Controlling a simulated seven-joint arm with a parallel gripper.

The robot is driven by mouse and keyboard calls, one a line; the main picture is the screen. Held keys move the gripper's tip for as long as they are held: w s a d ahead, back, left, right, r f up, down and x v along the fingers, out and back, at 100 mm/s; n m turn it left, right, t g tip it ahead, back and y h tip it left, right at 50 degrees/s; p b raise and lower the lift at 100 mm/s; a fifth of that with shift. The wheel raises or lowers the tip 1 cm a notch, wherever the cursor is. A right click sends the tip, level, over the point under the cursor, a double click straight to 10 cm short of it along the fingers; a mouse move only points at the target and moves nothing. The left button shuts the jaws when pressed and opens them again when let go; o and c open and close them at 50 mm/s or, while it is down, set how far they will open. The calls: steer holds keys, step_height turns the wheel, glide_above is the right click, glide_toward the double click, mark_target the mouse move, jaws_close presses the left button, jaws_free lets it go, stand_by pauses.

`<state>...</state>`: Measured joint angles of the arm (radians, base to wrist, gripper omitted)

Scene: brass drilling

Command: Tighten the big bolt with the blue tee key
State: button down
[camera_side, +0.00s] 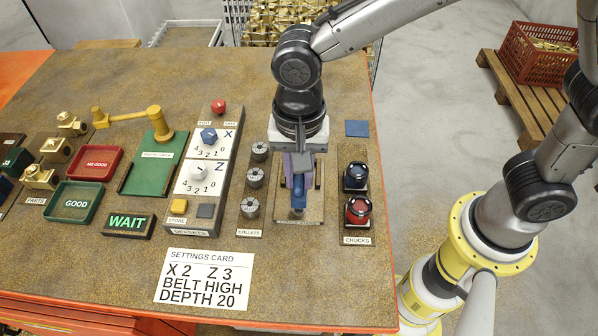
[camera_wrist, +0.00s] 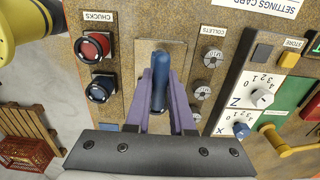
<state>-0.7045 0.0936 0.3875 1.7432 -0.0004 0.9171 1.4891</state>
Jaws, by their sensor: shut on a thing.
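My gripper (camera_side: 299,180) has purple fingers and points down over a pale plate (camera_side: 285,216) between the collets and the chucks. It is shut on a blue bar-shaped piece, which looks like the blue tee key (camera_side: 298,200). In the wrist view the blue key (camera_wrist: 160,88) lies lengthwise between the two purple fingers, above the same pale plate (camera_wrist: 146,50). Its lower end is hidden, so I cannot tell whether it touches anything. I cannot make out the big bolt in either view.
Blue (camera_side: 355,176) and red (camera_side: 357,209) chucks stand just right of the plate, and grey collets (camera_side: 255,178) just left. A dial panel (camera_side: 210,165), green and red trays and brass parts lie further left. A settings card (camera_side: 204,279) lies at the front.

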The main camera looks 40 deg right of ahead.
steer(key=shift+f, duration=1.1)
stand_by(2.2)
steer(key=shift+m, duration=1.2)
steer(key=shift+m, duration=1.2)
